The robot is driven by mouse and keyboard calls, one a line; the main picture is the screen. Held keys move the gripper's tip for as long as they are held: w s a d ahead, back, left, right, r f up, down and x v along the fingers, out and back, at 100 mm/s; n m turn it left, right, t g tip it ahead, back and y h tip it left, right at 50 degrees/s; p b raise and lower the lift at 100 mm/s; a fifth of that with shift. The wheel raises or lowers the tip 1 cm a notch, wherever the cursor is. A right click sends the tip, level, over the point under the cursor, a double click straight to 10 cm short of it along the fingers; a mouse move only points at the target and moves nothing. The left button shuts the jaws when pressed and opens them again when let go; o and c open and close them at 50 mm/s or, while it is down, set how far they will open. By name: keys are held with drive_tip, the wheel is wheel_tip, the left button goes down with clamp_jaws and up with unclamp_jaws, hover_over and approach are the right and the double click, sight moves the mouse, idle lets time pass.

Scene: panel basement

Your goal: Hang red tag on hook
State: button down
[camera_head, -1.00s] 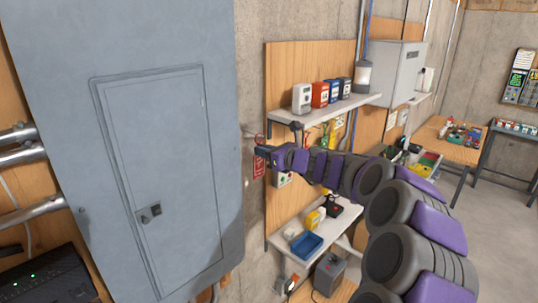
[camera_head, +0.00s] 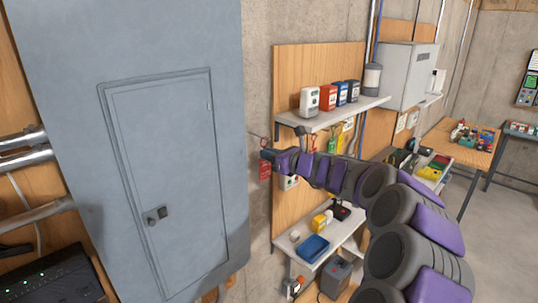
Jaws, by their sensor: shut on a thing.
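The red tag (camera_head: 265,170) hangs just below the tip of my gripper (camera_head: 265,154), in front of the bare strip of concrete wall by the plywood board. A red loop (camera_head: 265,142) shows just above the gripper tip. My gripper is shut on the red tag. A thin grey hook (camera_head: 254,135) sticks out from the wall at the loop's upper left. At this size I cannot tell whether the loop is around the hook or only beside it. The fingertips are small and partly hidden by the wrist.
A grey electrical panel (camera_head: 160,190) stands left of the gripper. Right of it, an upper shelf (camera_head: 340,113) holds several small boxes, with coloured tags hanging below. A lower shelf (camera_head: 340,240) holds a blue tray (camera_head: 313,248). Open floor lies at the right.

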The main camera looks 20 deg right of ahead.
drive_tip(key=shift+d, duration=0.15)
drive_tip(key=c, duration=1.1)
unclamp_jaws()
drive_tip(key=shift+c, duration=0.2)
